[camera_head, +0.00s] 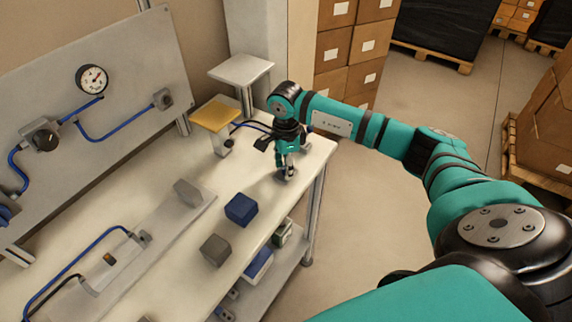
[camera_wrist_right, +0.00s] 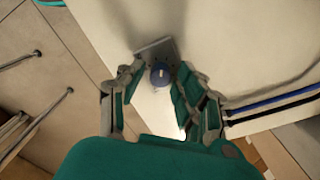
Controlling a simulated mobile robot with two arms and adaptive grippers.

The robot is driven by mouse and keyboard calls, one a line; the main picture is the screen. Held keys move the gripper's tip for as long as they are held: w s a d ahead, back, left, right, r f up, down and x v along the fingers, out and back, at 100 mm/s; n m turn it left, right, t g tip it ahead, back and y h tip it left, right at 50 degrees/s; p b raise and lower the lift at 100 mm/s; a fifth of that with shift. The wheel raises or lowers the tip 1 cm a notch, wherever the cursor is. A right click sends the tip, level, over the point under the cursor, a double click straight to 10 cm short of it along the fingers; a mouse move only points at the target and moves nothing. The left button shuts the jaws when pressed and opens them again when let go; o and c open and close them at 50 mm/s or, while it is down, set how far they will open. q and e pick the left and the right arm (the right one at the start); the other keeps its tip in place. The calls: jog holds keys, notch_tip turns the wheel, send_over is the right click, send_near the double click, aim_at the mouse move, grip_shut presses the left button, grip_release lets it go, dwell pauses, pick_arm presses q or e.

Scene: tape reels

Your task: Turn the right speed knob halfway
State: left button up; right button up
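A small round blue knob (camera_wrist_right: 160,75) with a pale pointer line sits on a grey plate (camera_wrist_right: 153,50) in the right wrist view. The line points roughly up and down in that picture. My right gripper (camera_wrist_right: 161,84) is open, with one finger on each side of the knob and gaps between. In the head view my right gripper (camera_head: 287,170) points down at the far right corner of the workbench (camera_head: 180,160) and hides most of the knob. Whether the fingertips are level with the knob or above it, I cannot tell. My left gripper is not in view.
A blue block (camera_head: 241,209) and a dark grey block (camera_head: 215,250) stand on the bench. A yellow-topped stand (camera_head: 213,114) and dark cables lie near my right gripper. An upright panel with a gauge (camera_head: 92,79) and blue hoses stands behind. The bench's right edge is close.

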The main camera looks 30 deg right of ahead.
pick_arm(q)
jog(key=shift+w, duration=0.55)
pick_arm(e)
grip_shut()
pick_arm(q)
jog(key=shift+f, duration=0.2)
pick_arm(e)
jog(key=shift+m, duration=0.3)
jog(key=shift+m+b, duration=0.75)
jog(key=shift+m, duration=0.25)
jog(key=m+b, duration=0.1)
jog(key=m, duration=0.2)
jog(key=shift+m, duration=0.3)
jog(key=m+b, duration=0.1)
jog(key=m, duration=0.2)
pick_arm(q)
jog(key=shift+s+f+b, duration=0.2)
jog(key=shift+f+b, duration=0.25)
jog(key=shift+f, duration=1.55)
pick_arm(e)
jog(key=shift+r+m, duration=0.1)
jog(key=shift+m, duration=1.3)
jog(key=shift+o, duration=1.6)
grip_release()
